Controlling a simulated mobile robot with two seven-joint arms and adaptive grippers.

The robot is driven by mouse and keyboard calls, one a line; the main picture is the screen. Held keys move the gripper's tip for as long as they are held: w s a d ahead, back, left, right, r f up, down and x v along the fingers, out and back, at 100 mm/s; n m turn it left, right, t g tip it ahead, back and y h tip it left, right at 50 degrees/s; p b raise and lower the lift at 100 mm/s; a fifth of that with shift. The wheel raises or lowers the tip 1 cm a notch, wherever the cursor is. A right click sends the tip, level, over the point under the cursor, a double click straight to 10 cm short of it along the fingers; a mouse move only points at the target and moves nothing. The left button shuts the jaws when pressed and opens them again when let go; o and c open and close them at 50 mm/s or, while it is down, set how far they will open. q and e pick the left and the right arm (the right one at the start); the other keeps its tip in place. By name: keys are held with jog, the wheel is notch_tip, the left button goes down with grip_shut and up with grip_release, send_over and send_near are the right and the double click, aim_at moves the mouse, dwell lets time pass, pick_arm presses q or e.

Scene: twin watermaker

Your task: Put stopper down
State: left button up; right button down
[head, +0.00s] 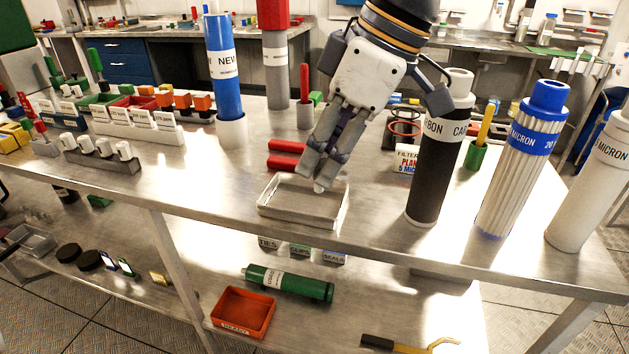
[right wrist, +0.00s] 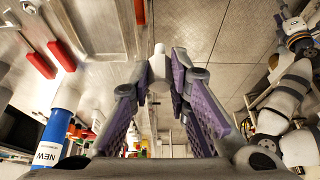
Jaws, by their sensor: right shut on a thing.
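My right gripper (head: 321,170) reaches down from the top of the head view to the shallow pale tray (head: 272,212) on the steel bench. Its fingers are shut on a small whitish stopper (right wrist: 158,72), which shows between the purple-padded fingertips in the right wrist view. I cannot tell whether the stopper touches the tray floor. The fingers hide most of the stopper in the head view. My left gripper is not in view.
A blue cylinder marked NEW (head: 224,75) stands at the back left. A black carbon filter (head: 440,165) and a pleated blue-capped filter (head: 522,160) stand to the right. Bare bench (head: 215,185) lies left of the tray.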

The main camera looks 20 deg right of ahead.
jog(key=shift+w+d+f, duration=0.1)
jog(key=shift+w, duration=0.2)
jog(key=w+f, duration=0.3)
jog(key=w, duration=0.1)
jog(key=w+d+f+b, duration=0.1)
jog(key=w+f, duration=0.1)
jog(key=w, duration=0.1)
jog(key=w+f+b, duration=0.1)
jog(key=w+f, duration=0.2)
jog(key=w, duration=0.1)
jog(key=shift+w+d+f, duration=0.3)
jog(key=shift+f, duration=0.05)
jog(key=shift+w+f, duration=0.15)
jog(key=shift+w, duration=0.15)
jog(key=shift+w+d+f, duration=0.1)
jog(key=shift+w+f, duration=0.15)
jog(key=shift+f, duration=0.05)
jog(key=f, duration=0.3)
jog(key=shift+w+f, duration=0.1)
jog(key=shift+w, duration=0.1)
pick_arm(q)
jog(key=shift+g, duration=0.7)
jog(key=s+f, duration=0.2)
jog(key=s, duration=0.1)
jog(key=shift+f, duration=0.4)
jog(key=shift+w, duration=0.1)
